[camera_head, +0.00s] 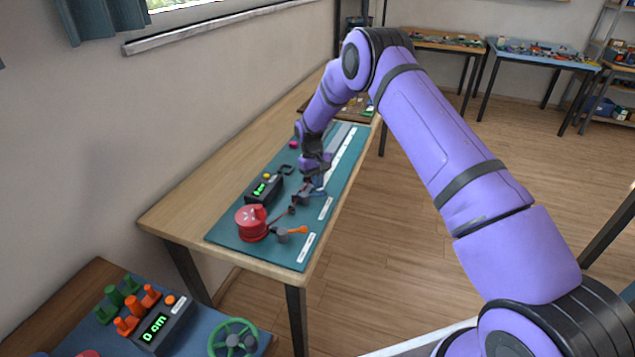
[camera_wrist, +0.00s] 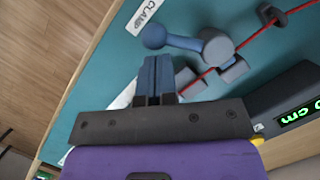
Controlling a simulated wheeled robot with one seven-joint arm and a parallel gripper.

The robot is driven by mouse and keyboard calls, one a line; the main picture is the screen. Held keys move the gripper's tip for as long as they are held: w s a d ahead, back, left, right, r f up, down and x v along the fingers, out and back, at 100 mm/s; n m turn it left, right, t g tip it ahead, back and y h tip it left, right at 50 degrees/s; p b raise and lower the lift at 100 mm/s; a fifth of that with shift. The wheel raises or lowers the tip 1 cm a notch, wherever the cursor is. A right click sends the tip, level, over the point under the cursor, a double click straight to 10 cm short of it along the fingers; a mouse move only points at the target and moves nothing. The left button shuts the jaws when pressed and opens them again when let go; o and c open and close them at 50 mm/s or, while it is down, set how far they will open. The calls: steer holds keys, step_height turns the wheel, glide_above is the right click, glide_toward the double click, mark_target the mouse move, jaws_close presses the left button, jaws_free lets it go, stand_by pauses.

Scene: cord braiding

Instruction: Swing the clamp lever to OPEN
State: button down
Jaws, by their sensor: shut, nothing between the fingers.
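In the wrist view the clamp lever (camera_wrist: 180,42) is a blue-grey bar with a round knob (camera_wrist: 154,35). It joins a grey round clamp body (camera_wrist: 217,48) at its right end. A red cord (camera_wrist: 250,38) runs diagonally beside the clamp body. A white label reading CLAMP (camera_wrist: 144,16) lies beyond the knob. My gripper (camera_wrist: 156,60) is shut and empty, its fingertips close to the knob. I cannot tell whether they touch. In the head view my gripper (camera_head: 316,172) is low over the teal mat, and the lever is hard to make out there.
A red spool (camera_head: 250,224), an orange-knobbed lever (camera_head: 297,231) and a black box with a green display (camera_head: 264,189) share the teal mat (camera_head: 277,255). The wall runs along the left. Open floor (camera_head: 400,255) lies right of the table (camera_head: 185,212).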

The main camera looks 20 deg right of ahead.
mark_target(322, 192)
steer(key=shift+s+d+m+y, duration=0.2)
steer(key=shift+s+m+y, duration=0.25)
steer(key=shift+m, duration=0.65)
steer(key=shift+s+m, duration=0.3)
steer(key=shift+m, duration=0.1)
steer(key=s+m, duration=0.1)
steer(key=m, duration=0.1)
steer(key=s+m+y, duration=0.1)
steer(key=shift+m, duration=0.4)
steer(key=m, duration=0.1)
steer(key=s+m+y, duration=0.1)
steer(key=m, duration=0.1)
steer(key=shift+s+a, duration=0.2)
steer(key=shift+s, duration=0.1)
steer(key=shift+s+a+m+t+y, duration=0.15)
steer(key=shift+s+a+m+t, duration=0.1)
steer(key=shift+m, duration=0.45)
steer(key=shift+s+a+m+t+y, duration=0.15)
steer(key=shift+s+m, duration=0.1)
steer(key=shift+m, duration=0.45)
